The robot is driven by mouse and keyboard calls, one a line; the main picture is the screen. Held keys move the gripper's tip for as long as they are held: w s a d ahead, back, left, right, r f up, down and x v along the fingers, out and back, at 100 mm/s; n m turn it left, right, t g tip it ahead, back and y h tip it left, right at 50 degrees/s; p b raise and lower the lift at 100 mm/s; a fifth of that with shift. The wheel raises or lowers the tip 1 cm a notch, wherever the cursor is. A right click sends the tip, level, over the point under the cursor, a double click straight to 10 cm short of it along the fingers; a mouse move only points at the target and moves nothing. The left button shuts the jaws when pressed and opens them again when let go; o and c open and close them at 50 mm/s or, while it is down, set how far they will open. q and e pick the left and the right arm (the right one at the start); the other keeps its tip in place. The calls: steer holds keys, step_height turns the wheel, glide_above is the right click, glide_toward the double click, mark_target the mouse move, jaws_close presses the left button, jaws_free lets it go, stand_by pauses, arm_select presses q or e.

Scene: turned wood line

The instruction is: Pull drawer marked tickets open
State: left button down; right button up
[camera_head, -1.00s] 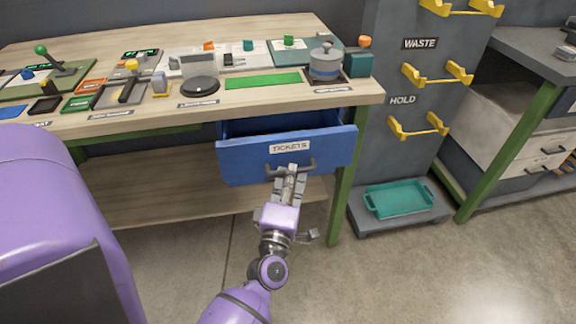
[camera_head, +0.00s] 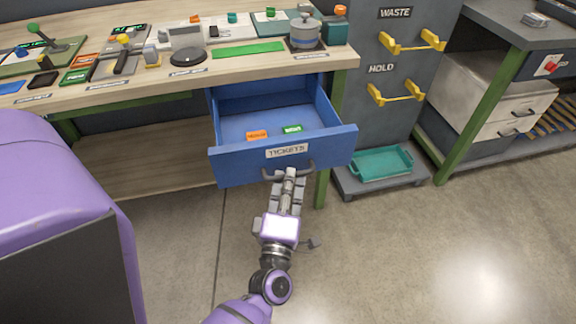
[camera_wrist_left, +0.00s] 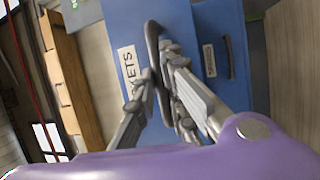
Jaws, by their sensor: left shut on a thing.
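The blue drawer (camera_head: 237,168) marked TICKETS stands well open under the workbench, and its inside shows. An orange tag (camera_head: 257,135) and a green tag (camera_head: 292,129) lie on its floor. My left gripper (camera_head: 289,174) is shut on the drawer's dark handle (camera_head: 268,177), below the TICKETS label (camera_head: 287,151). In the left wrist view the gripper's fingers (camera_wrist_left: 160,80) lie on both sides of the handle (camera_wrist_left: 152,42), beside the partly covered label (camera_wrist_left: 128,66). My right gripper is not in view.
The workbench top (camera_head: 130,98) above holds a green strip (camera_head: 248,49), a grey pot (camera_head: 305,32) and several small devices. A grey rack with yellow hooks (camera_head: 396,93) and a teal tray (camera_head: 381,163) stands to the right. The floor in front is clear.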

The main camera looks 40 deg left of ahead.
arm_select(q)
steer(key=shift+r, duration=0.1)
steer(key=c, duration=1.8)
jaws_free()
steer(key=shift+v, duration=4.1)
